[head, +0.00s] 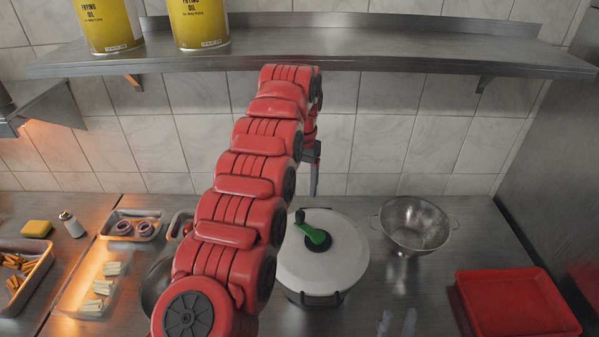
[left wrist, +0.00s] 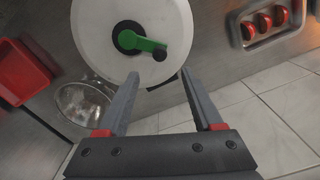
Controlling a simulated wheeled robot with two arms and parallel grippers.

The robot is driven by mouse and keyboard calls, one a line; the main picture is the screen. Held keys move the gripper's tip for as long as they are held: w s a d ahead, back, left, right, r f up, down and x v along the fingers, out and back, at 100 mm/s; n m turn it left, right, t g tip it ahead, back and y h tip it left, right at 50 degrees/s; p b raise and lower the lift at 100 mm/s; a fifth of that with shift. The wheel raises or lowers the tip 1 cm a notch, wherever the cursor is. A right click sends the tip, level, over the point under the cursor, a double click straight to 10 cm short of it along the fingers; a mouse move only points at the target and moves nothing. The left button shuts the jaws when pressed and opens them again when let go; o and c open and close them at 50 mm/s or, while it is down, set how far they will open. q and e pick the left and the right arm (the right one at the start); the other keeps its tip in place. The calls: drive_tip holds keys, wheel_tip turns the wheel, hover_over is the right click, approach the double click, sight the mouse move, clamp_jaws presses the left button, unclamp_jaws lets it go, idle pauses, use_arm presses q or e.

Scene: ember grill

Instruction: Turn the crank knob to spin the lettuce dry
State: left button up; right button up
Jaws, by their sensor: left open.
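The salad spinner (head: 325,260) is a pot with a white lid, standing on the steel counter. The green crank (head: 314,234) on its lid has a dark knob (head: 300,216) at its outer end. The left wrist view also shows the lid (left wrist: 95,30), crank (left wrist: 148,45) and knob (left wrist: 160,54). My left gripper (head: 314,178) is above and behind the spinner in the head view. Its fingers (left wrist: 162,98) are apart and empty, on either side of the knob's line in the wrist view, not touching it. Two blurred grey tips at the bottom may be my right gripper (head: 396,323).
A steel colander (head: 414,226) stands right of the spinner and a red tray (head: 515,302) lies further right. Food trays (head: 132,226) are on the left, near a dark bowl partly hidden by my left arm. A shelf (head: 380,62) with oil tins (head: 199,22) runs above.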

sight(300, 212)
use_arm(q)
wheel_tip(300, 212, down, 9)
drive_tip(key=shift+f+p, duration=0.2)
drive_tip(key=shift+p, duration=0.4)
drive_tip(key=shift+s, duration=0.1)
drive_tip(key=shift+c, duration=0.3)
clamp_jaws()
